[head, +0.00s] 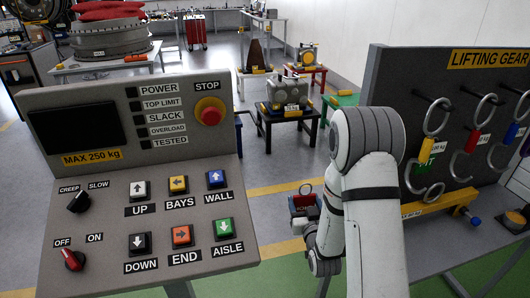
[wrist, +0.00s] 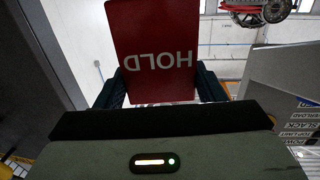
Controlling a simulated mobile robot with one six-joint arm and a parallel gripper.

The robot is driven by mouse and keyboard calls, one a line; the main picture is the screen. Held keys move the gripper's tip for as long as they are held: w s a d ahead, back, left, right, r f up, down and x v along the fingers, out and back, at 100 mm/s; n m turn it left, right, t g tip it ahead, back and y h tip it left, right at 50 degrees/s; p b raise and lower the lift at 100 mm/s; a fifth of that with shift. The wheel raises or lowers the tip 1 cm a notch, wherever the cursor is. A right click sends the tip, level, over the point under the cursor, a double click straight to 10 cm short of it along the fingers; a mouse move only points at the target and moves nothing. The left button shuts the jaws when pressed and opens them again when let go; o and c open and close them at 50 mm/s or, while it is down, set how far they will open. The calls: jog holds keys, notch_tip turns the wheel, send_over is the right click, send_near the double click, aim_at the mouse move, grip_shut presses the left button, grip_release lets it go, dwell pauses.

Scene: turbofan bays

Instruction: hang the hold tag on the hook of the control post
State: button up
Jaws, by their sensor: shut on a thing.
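The red hold tag (wrist: 155,45), with white HOLD lettering upside down in the wrist view, is between the two dark fingers of my gripper (wrist: 160,88). My gripper (head: 305,208) is shut on it. In the head view the gripper is small and partly behind my arm, right of the control post (head: 60,230) and apart from it. A ring shows at the top of the held tag. The post's grey panel carries a STOP button, switches and push buttons. A thin dark rod (head: 243,113) at the panel's upper right edge may be the hook; its tip is unclear.
A dark lifting gear board (head: 400,80) with hanging hooks and shackles stands at the right, above a bench with a yellow beam (head: 425,205). Open floor lies between post and board.

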jog(key=s+a+r+n+g+y, duration=0.1)
jog(key=a+r+n+y, duration=0.15)
jog(key=a+r, duration=0.55)
jog(key=s+a+r+n+g+y, duration=0.15)
jog(key=a+r+y, duration=0.25)
jog(key=r, duration=0.8)
jog(key=w+a+f+p, duration=0.2)
jog(key=w+a+f, duration=0.1)
jog(key=w, duration=0.8)
jog(key=shift+w+n+p, duration=0.3)
jog(key=shift+p, duration=0.1)
dwell(0.3)
jog(key=o, duration=1.1)
